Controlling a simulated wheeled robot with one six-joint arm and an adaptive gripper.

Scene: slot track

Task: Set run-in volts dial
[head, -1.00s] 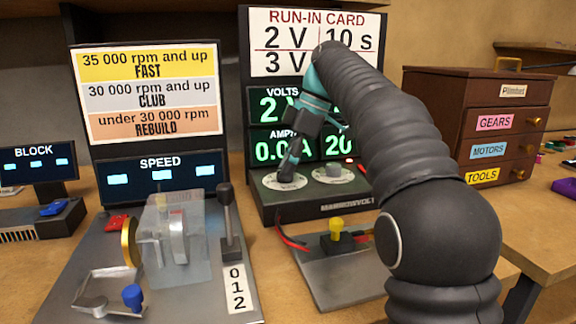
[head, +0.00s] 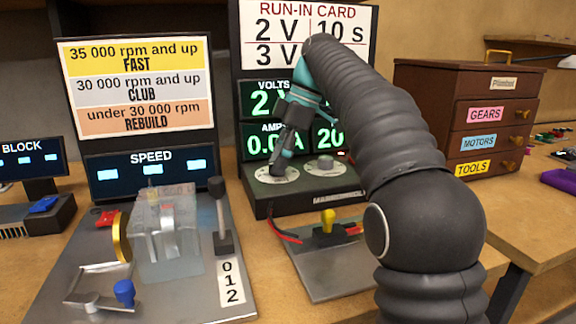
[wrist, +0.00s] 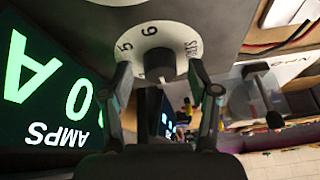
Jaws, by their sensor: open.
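The volts dial (head: 272,174) is a round knob on a white numbered plate, on the left of the power supply's front ledge. In the wrist view the dark knob (wrist: 158,59) shows with "5", "6" and part of "VOLTS" around it. My gripper (head: 281,166) is at the dial and hides part of it. In the wrist view my gripper (wrist: 159,76) is open, one finger on each side of the knob; contact cannot be told. The volts display (head: 265,100) shows a 2, partly covered by my arm. The run-in card (head: 300,30) reads 2 V, 10 s and 3 V.
A second dial (head: 325,166) sits right of the volts dial. The amps display (head: 272,142) reads 0.0 A. A yellow-knobbed lever (head: 328,218) stands in front. The speed rig (head: 165,235) is at left, the drawer chest (head: 430,110) at right.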

